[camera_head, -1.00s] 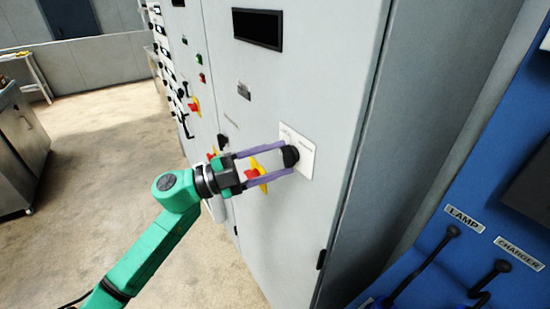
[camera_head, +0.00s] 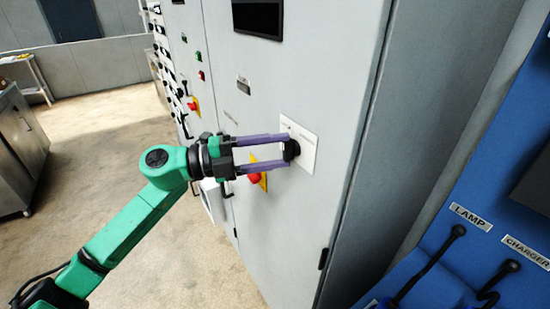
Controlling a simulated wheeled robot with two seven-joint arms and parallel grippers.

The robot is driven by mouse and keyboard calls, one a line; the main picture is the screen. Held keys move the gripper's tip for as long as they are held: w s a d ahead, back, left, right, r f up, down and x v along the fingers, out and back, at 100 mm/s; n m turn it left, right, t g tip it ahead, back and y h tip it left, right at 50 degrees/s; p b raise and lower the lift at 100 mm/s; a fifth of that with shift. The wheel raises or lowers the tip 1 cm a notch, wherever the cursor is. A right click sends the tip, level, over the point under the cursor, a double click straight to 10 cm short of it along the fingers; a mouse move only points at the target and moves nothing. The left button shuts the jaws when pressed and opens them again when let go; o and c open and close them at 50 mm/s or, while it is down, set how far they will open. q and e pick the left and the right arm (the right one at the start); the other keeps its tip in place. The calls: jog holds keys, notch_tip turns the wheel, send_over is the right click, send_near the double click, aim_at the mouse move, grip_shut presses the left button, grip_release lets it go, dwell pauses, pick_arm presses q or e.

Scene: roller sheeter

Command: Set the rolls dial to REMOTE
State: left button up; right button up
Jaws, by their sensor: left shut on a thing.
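The rolls dial (camera_head: 292,149) is a black knob on a white plate (camera_head: 308,150) on the grey cabinet front. My left gripper (camera_head: 287,151) is shut on the knob, with one purple finger above it and one below. The fingers point right, into the plate. The plate's lettering is too small to read, and the fingers partly hide the knob, so I cannot tell its setting. My right gripper is out of view.
A red emergency button on a yellow plate (camera_head: 257,178) is just below the left gripper. A dark display (camera_head: 258,19) is higher on the cabinet (camera_head: 330,60). A blue panel (camera_head: 500,190) with LAMP and CHARGER cables stands at the right. Open floor lies left.

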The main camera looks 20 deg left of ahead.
pick_arm(q)
jog(key=m+y, duration=0.1)
jog(key=m, duration=0.1)
jog(key=m+b, duration=0.1)
jog(key=m, duration=0.1)
jog(key=m+y, duration=0.1)
jog(key=m, duration=0.1)
jog(key=shift+d+r+y+b, duration=0.1)
jog(key=shift+r+y+b, duration=0.15)
jog(key=shift+y+b, duration=0.05)
jog(key=shift+g, duration=0.3)
jog(key=o, duration=1.4)
jog(key=shift+c, duration=0.2)
